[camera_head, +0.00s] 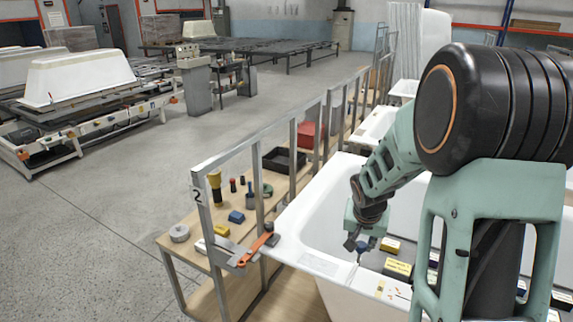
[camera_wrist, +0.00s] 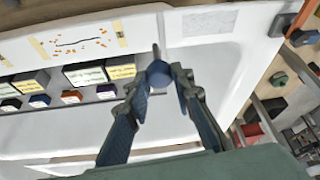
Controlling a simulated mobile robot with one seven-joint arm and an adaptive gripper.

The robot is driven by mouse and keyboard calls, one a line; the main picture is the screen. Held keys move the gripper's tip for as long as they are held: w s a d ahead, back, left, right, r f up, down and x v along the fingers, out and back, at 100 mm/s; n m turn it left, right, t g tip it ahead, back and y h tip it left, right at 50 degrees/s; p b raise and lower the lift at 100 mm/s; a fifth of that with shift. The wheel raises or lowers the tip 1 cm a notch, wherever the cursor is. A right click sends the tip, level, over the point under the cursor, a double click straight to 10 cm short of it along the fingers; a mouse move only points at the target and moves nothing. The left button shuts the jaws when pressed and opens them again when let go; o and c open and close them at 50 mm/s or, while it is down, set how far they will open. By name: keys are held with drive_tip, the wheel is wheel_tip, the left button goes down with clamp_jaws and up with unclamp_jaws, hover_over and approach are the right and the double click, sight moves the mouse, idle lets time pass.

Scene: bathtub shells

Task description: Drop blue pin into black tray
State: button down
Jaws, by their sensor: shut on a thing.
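My gripper (camera_head: 357,243) hangs over the white bathtub shell (camera_head: 300,221). It is shut on the blue pin (camera_wrist: 158,74), whose round blue end shows between the fingertips in the wrist view. A small blue spot of the pin (camera_head: 362,245) shows at the fingertips in the head view. The black tray (camera_head: 284,168) lies on the wooden bench beyond the tub, up and left of my gripper, behind the metal frame. I cannot tell what lies inside it.
A grey metal frame (camera_head: 261,185) stands between tub and bench. An orange-handled tool (camera_head: 256,248) lies at the tub's rim. Labelled boxes (camera_head: 397,268) stand in the tub.

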drive_tip(key=shift+a, duration=0.15)
drive_tip(key=s+a+r+n+y, duration=0.1)
drive_tip(key=s+a+n, duration=0.1)
drive_tip(key=s+a, duration=0.2)
drive_tip(key=s+a+r+n+y+p, duration=0.1)
drive_tip(key=s+a+r+n, duration=0.1)
drive_tip(key=a, duration=0.6)
drive_tip(key=shift+s+a+n, duration=0.35)
drive_tip(key=shift+s+n, duration=0.25)
drive_tip(key=shift+s, duration=0.3)
